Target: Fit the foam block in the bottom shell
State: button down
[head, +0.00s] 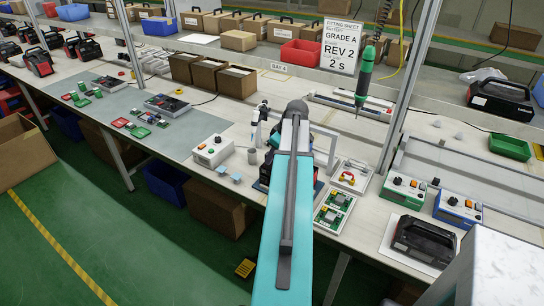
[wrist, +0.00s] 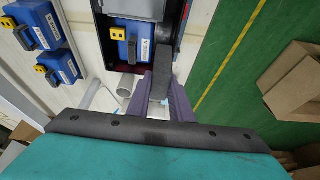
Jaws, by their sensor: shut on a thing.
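My gripper (wrist: 161,88) shows in the wrist view with its purple-grey fingers shut on a dark grey block, which appears to be the foam block (wrist: 163,62). The block's far end reaches over the edge of the bottom shell (wrist: 108,48), a dark open case; whether it touches the shell, I cannot tell. Part of the shell's inside is cut off by the picture's top edge.
Two blue packs (wrist: 60,68) lie beside the shell in the wrist view. A white control box (head: 213,150) stands left of my arm. A green-handled driver (head: 365,75) hangs above the bench.

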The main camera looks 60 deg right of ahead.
jog(key=shift+f+b, duration=1)
jog(key=shift+f, duration=0.8)
jog(key=shift+s+f, duration=0.1)
jog(key=shift+f, duration=0.1)
